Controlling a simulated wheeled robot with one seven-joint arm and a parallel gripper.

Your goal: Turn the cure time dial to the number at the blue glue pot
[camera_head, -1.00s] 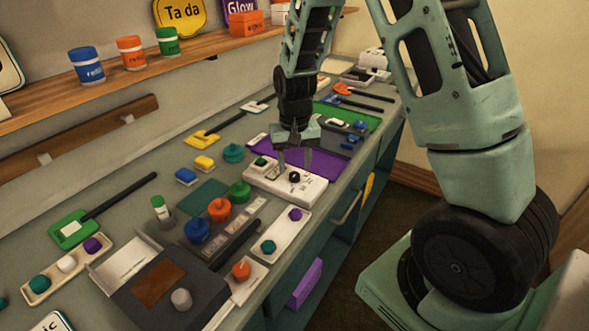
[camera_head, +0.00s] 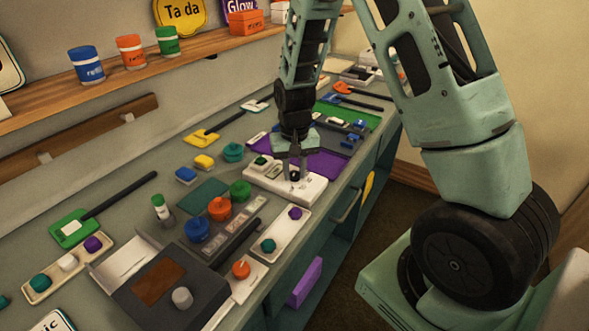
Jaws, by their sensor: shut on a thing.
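A white box (camera_head: 312,188) on the bench carries a black dial (camera_head: 295,177) and a small dark green knob at its left end. My gripper (camera_head: 295,173) points down over this box, with its fingers shut on the black dial. The fingers partly hide the dial, and its markings are too small to read. The blue glue pot (camera_head: 198,230) stands nearer, in a row with an orange pot (camera_head: 220,208) and a green pot (camera_head: 240,191). Pale cards (camera_head: 246,217) stand in a dark strip beside the pots; their print is not legible.
A white tray (camera_head: 285,234) with a purple and a green knob lies in front of the box. A purple mat (camera_head: 325,162) lies behind it. A dark grey device (camera_head: 205,292) stands nearer. My arm reaches over the bench from the right.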

